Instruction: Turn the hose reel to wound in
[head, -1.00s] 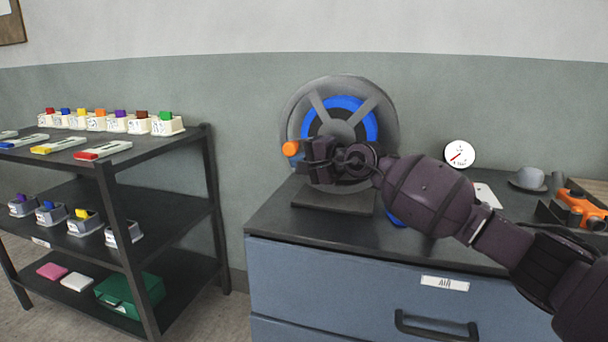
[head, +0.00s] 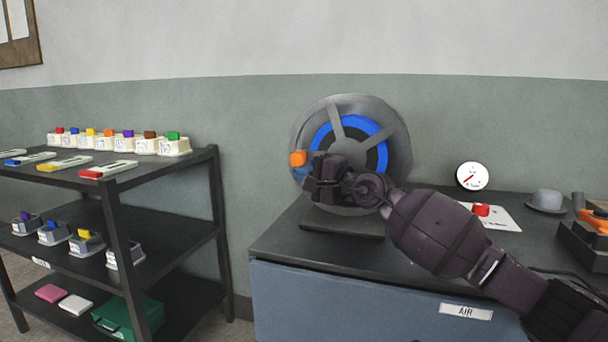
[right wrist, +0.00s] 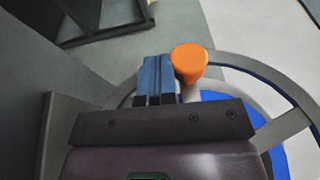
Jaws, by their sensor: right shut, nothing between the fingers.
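The hose reel (head: 400,137) stands on the cabinet top, a grey spoked disc with blue hose behind the spokes. Its orange crank knob (head: 298,158) is at the disc's left side. My right gripper (head: 312,178) is in front of the reel's lower left, just below the knob, and covers part of the disc. In the right wrist view its blue fingers (right wrist: 155,78) are closed together with nothing between them, close beside the orange knob (right wrist: 188,60); whether they touch it I cannot tell. My left gripper is not in view.
A round gauge (head: 473,176), a white card with a red button (head: 481,210), a grey cap-like object (head: 547,200) and an orange tool (head: 594,222) are to the right. A dark shelf rack (head: 214,165) with bins stands left, across a gap.

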